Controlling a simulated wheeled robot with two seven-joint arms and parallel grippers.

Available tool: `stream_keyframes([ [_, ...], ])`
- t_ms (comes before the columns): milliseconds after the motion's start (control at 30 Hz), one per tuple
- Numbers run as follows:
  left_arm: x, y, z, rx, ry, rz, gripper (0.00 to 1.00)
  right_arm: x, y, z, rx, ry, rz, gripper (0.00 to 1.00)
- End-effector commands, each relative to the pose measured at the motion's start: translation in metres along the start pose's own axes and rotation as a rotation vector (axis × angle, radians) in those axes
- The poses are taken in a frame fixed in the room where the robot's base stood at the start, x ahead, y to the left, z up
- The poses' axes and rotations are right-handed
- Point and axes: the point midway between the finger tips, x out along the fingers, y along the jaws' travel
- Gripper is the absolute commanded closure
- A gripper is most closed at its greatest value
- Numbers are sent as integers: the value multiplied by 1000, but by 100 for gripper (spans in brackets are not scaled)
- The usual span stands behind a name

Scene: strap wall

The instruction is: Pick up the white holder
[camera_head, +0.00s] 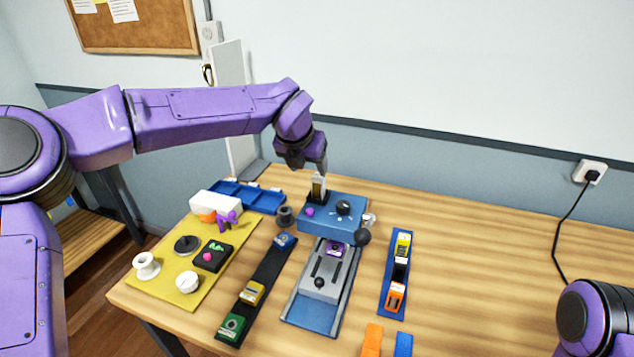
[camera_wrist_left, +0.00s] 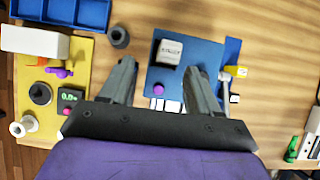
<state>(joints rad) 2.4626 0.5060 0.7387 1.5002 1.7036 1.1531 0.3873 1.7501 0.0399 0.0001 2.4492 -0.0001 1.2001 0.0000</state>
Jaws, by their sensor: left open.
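A small white block with dark lettering on top (camera_wrist_left: 170,50), which looks like the white holder, sits at the blue box in the left wrist view. In the head view it is mostly hidden by my left gripper (camera_head: 316,170). My left gripper also shows in the left wrist view (camera_wrist_left: 160,66); its fingers are spread, and the block lies just ahead between the fingertips. I cannot tell whether they touch it. The blue box (camera_head: 335,217) carries a purple knob (camera_head: 310,212) and a black knob (camera_head: 343,207). My right gripper is not in view.
A yellow mat (camera_head: 165,285) at left holds a white box (camera_head: 215,205), spools and small parts. A blue tray (camera_head: 262,198) is behind it. A black strip (camera_head: 268,268) and a blue strip (camera_head: 388,312) carry small blocks. The table's right side is mostly clear.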

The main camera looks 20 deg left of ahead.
Motion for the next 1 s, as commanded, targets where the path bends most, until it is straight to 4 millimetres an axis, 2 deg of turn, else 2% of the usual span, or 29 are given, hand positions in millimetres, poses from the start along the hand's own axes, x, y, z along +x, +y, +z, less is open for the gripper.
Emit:
stream_keyframes([
  [133,23,-13,6,17,4,-8,38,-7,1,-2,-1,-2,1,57],
  [333,55,-9,8,17,8,-7,38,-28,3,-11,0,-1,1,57],
  [400,67,-8,7,13,6,-6,38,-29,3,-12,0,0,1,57],
  [500,76,-7,6,13,4,-6,38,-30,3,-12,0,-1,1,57],
  [667,78,-8,6,14,3,-7,38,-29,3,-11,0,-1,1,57],
  [700,78,-8,6,14,3,-7,42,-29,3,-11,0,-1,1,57],
  [867,78,-8,5,14,3,-7,94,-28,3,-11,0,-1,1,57],
  [900,78,-8,5,14,3,-7,98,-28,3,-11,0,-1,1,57],
  [1000,77,-8,6,14,3,-7,98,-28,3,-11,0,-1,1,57],
])
